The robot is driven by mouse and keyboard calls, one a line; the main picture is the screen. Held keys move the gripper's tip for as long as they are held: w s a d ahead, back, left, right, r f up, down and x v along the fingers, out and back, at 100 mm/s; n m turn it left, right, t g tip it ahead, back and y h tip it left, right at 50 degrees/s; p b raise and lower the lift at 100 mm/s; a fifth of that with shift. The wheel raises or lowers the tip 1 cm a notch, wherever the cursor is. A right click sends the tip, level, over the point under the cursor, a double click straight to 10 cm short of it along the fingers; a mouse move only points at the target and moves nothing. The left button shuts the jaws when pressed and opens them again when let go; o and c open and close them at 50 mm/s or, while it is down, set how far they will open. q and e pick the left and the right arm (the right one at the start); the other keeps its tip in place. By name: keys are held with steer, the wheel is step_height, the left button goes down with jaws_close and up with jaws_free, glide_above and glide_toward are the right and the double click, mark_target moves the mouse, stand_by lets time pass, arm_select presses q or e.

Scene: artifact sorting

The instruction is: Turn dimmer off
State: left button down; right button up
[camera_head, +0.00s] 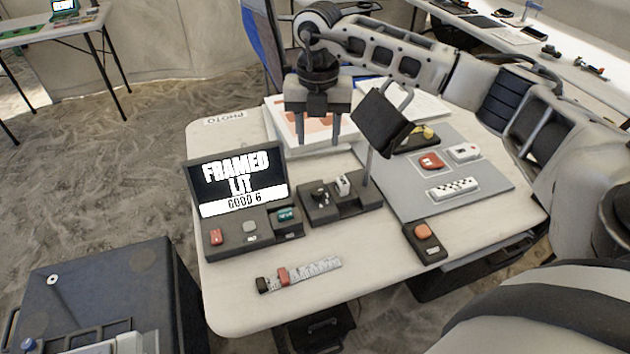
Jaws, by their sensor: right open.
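A dark control box (347,206) stands near the middle of the table, with a small dark knob (319,195) and a white upright switch or slider (343,185) on top. Which of these is the dimmer, and its setting, I cannot tell. A black lamp panel (381,122) is tilted on a post beside the box. My right gripper (318,138) is open and empty, fingers pointing down, and appears above and behind the box, apart from it. The screen (238,181) left of the box reads "FRAMED LIT GOOD 6". My left gripper is not in view.
A button console (253,240) sits below the screen. A scale strip (310,270) with a red slider lies at the table's front. A grey mat (480,185) on the right bears small items; a small box with an orange button (423,232) stands at its front edge.

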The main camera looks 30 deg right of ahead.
mark_target(317, 191)
step_height(317, 191, down, 14)
steer(key=shift+f+p, duration=0.15)
steer(key=shift+p, duration=0.3)
steer(key=shift+a, duration=0.1)
steer(key=c, duration=1)
